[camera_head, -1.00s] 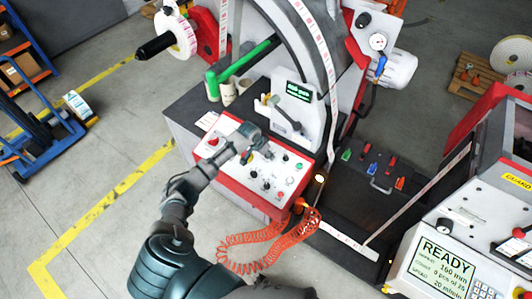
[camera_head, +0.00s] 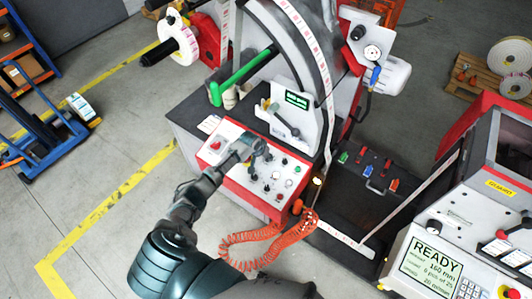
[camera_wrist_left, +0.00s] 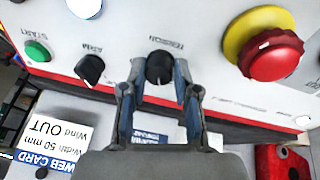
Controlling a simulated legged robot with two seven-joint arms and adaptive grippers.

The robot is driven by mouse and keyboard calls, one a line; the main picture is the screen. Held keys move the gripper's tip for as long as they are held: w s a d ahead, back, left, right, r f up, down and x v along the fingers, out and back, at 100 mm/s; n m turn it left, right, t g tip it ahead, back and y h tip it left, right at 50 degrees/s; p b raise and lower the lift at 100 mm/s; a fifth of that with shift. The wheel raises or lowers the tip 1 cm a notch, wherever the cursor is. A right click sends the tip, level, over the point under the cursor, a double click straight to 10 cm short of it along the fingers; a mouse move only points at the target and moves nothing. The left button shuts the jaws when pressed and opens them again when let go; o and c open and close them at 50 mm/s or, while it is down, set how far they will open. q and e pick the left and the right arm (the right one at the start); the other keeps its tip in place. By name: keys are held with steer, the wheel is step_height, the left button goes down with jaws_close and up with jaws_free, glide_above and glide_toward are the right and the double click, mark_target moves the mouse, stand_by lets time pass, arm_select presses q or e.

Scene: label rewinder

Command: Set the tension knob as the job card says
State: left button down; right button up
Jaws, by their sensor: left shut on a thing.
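The tension knob (camera_wrist_left: 159,67) is black and round, under an upside-down TENSION label in the left wrist view. My left gripper (camera_wrist_left: 160,78) has one finger on each side of it and is shut on it. In the head view my left gripper (camera_head: 258,152) is over the upper left of the red-edged control panel (camera_head: 240,180), and it hides the knob there. A white card (camera_wrist_left: 50,140) reads upside down "WEB CARD, Width 50 mm, Wind OUT". Another printed sheet is partly hidden behind the gripper. My right gripper is not in view.
A black ARM knob (camera_wrist_left: 90,68) and green START button (camera_wrist_left: 37,50) are left of the tension knob. A red emergency button (camera_wrist_left: 270,54) with a yellow collar is close on its right. An orange coiled hose (camera_head: 265,240) hangs by the panel's front.

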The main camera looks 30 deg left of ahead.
arm_select(q)
steer(key=shift+s+f+n, duration=0.15)
steer(key=shift+n, duration=1.15)
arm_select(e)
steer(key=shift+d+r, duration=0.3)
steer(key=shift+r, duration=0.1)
arm_select(q)
steer(key=shift+f, duration=0.1)
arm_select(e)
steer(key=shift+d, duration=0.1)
arm_select(q)
steer(key=c, duration=0.9)
jaws_free()
steer(key=shift+o, duration=0.2)
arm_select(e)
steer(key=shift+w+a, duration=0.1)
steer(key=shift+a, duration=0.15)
arm_select(q)
steer(key=shift+r, duration=0.2)
